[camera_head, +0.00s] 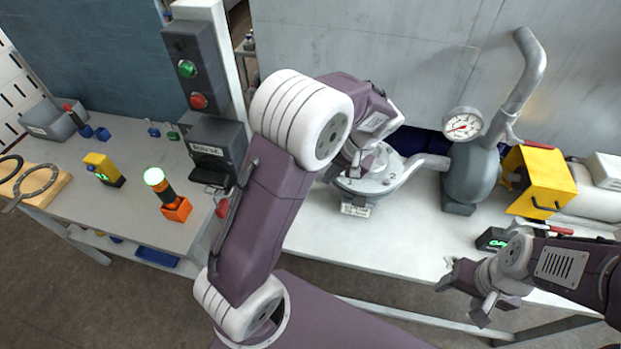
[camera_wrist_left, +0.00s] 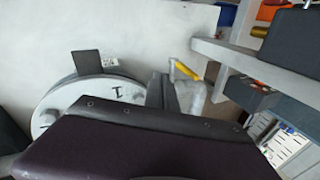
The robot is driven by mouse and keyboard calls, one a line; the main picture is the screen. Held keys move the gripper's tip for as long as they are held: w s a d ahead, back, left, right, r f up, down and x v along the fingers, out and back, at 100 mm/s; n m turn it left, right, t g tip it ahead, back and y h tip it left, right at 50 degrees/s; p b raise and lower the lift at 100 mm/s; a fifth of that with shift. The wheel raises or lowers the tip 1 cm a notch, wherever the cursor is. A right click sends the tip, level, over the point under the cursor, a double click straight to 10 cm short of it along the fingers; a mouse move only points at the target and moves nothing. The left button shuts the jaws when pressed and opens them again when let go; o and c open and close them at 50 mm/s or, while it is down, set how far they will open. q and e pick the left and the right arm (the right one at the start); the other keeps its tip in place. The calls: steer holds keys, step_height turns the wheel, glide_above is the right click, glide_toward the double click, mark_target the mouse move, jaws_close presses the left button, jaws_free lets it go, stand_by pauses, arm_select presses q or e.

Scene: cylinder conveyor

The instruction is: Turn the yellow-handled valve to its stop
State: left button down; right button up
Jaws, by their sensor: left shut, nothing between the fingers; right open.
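The yellow valve handle (camera_wrist_left: 186,70) shows in the left wrist view as a short bar beside a pale grey fitting (camera_wrist_left: 196,98). It is hidden behind my left arm in the head view. My left gripper (camera_wrist_left: 163,93) is shut and empty, just left of the handle; I cannot tell whether they touch. A round grey flanged body (camera_wrist_left: 88,95) lies left of the gripper; it also shows in the head view (camera_head: 380,181). My right gripper (camera_head: 464,294) is open and empty at the bench's front edge, right of the flange.
A grey vessel (camera_head: 470,175) with a gauge (camera_head: 462,124) stands right of the flange. A yellow box (camera_head: 541,183) is farther right. A post with a button box (camera_head: 190,68) and a left table (camera_head: 130,195) with several tools lie left of my left arm.

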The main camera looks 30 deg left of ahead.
arm_select(q)
steer(key=a+f, duration=0.4)
steer(key=a, duration=0.1)
steer(key=shift+s+a+p, duration=0.2)
steer(key=shift+a+p, duration=0.2)
steer(key=shift+p, duration=0.05)
steer(key=shift+a+h+p, duration=0.25)
steer(key=shift+h+p, duration=0.05)
steer(key=shift+h, duration=0.1)
